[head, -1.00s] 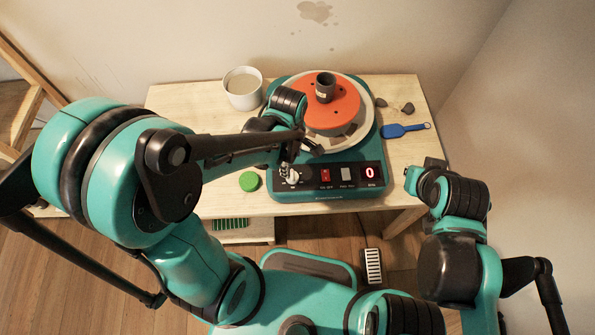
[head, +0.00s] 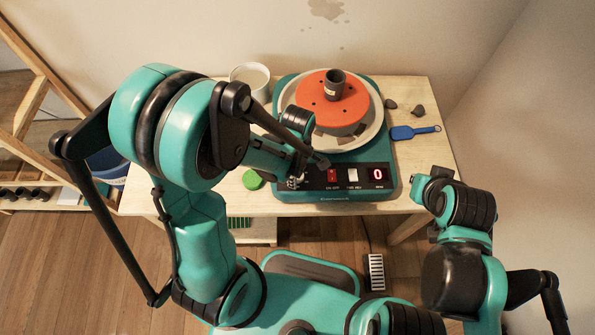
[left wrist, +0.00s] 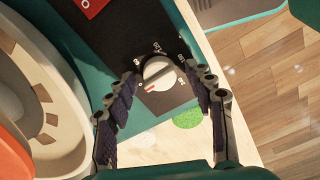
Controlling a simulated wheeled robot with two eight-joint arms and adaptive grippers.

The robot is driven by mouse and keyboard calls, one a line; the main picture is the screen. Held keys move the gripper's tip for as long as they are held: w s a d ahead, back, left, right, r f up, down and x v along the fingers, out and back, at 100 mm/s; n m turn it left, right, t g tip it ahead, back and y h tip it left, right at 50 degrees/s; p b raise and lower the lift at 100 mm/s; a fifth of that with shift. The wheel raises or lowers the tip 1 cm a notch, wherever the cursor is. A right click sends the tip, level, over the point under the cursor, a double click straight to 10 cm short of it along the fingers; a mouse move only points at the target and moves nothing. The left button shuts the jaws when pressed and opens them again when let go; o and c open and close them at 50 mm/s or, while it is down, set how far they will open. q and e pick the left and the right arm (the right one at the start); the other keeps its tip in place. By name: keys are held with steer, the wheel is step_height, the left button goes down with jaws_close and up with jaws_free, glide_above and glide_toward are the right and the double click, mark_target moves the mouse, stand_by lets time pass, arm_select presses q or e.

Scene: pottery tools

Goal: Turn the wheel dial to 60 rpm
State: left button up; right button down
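The wheel dial (left wrist: 158,73) is a white round knob with a red mark, on the dark control panel, with printed numbers around it. In the head view my left gripper hides it. My left gripper (left wrist: 163,80) is open, its two dark fingers on either side of the dial with gaps showing; it is at the panel's left end in the head view (head: 294,181). The teal pottery wheel (head: 389,150) has a red lit display (head: 377,173) reading 0. My right gripper (head: 433,182) is off the table's front right; its opening is unclear.
A red switch (head: 332,175) and a white switch (head: 353,174) sit right of the dial. An orange disc (head: 318,95) carries a grey cup (head: 335,84). A green lid (head: 252,180), a white pot (head: 250,76) and a blue tool (head: 414,132) are around the wheel.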

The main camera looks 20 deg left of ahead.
arm_select(q)
steer(key=c, duration=0.9)
steer(key=shift+o, duration=0.2)
steer(key=shift+m, duration=0.4)
steer(key=shift+m+b, duration=0.4)
steer(key=shift+m, duration=0.6)
steer(key=m, duration=0.3)
steer(key=shift+m+b, duration=0.3)
steer(key=shift+b, duration=0.1)
steer(key=m, duration=0.5)
steer(key=shift+b, duration=0.4)
steer(key=shift+m, duration=0.4)
